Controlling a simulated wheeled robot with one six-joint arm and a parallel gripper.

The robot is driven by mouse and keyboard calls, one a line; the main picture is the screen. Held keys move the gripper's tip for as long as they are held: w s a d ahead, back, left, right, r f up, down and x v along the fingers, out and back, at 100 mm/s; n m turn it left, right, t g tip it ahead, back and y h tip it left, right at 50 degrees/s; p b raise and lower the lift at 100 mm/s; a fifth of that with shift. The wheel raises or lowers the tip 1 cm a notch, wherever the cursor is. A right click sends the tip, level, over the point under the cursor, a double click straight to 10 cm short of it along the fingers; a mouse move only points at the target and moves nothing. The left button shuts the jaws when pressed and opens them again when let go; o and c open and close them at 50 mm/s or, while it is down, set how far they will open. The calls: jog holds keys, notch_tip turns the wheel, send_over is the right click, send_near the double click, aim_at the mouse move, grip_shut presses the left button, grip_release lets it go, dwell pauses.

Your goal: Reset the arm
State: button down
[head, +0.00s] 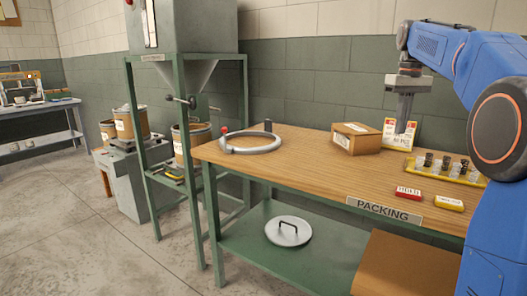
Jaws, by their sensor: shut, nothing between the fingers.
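My arm, blue with dark joints, rises at the right of the head view. My gripper (401,124) points down over the back right of the wooden packing table (310,165). Its narrow fingers are together with nothing seen between them. It overlaps a yellow and white sign (399,135) at the table's back. I cannot tell whether it touches the sign or only stands in front of it.
A cardboard box (357,138) sits left of the gripper, and a yellow tray (455,173) of small parts to the right. A grey ring (250,143) lies at the table's left end. The table's middle is clear.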

jog(key=s+a+f+t, duration=0.1)
jog(key=s+a+f, duration=0.15)
jog(key=s, duration=0.25)
jog(key=s+a+f, duration=0.1)
jog(key=s+a, duration=0.2)
jog(key=s, duration=0.3)
jog(key=s+a+f+m+t, duration=0.1)
jog(key=s+a+f, duration=0.2)
jog(key=s+f, duration=0.9)
jog(key=s+a+f+t, duration=0.2)
jog(key=s+a+f, duration=0.2)
jog(key=s+f, duration=0.9)
jog(key=shift+s+a+m+t, duration=0.3)
jog(key=shift+s+m, duration=0.1)
jog(key=shift+s, duration=0.45)
jog(key=shift+f, duration=0.1)
